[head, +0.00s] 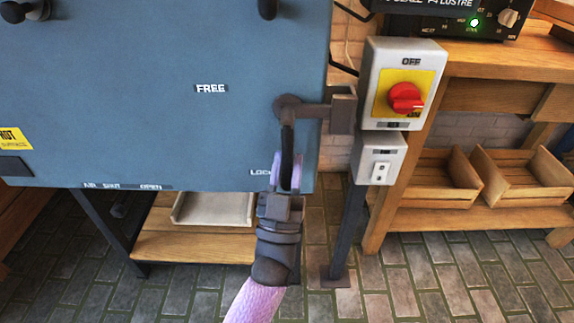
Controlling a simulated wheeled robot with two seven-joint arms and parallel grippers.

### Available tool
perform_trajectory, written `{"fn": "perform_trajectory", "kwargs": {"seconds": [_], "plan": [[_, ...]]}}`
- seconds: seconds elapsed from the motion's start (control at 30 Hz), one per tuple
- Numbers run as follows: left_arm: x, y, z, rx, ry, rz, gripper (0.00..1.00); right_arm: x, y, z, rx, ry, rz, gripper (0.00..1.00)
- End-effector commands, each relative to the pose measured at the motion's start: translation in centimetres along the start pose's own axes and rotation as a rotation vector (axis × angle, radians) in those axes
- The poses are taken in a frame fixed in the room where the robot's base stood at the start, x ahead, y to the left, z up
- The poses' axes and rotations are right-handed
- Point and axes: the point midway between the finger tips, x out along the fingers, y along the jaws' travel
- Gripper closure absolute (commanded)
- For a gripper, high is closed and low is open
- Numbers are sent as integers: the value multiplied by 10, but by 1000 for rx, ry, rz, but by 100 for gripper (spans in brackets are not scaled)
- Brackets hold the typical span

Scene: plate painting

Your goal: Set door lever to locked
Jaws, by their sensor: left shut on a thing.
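The door lever (288,135) is dark and mounted on the blue door (150,95) near its right edge. Its handle points straight down from a round pivot. A short bar runs right from the pivot to a bracket (342,110) beside the door. A "FREE" label (211,88) lies up and left of the pivot. A "LOCK..." label (260,172) sits by the handle's lower end, its right part hidden by my gripper. My left gripper (287,178) comes up from below and is shut on the lever's lower end. My right gripper is not in view.
Right of the door stand a switch box with a red knob (405,98) and a smaller grey box (380,158) on a post. A wooden bench with open crates (520,178) is at the right. A low wooden shelf (190,245) is below the door.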

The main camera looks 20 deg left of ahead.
Motion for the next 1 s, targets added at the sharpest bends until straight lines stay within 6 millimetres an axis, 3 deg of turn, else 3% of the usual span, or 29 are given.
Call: {"fn": "perform_trajectory", "kwargs": {"seconds": [0.07,0.1,0.23,0.57,0.8,1.0], "plan": [[0,1,0,-5,0,1,100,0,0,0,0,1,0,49],[0,1,0,-5,0,1,64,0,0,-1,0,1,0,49],[0,1,0,-3,0,1,37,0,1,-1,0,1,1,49],[-6,0,0,-1,-2,2,36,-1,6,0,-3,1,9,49],[-64,1,0,-3,-5,3,36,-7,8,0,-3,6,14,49],[-96,1,1,-3,-2,2,36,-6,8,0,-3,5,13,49]]}}
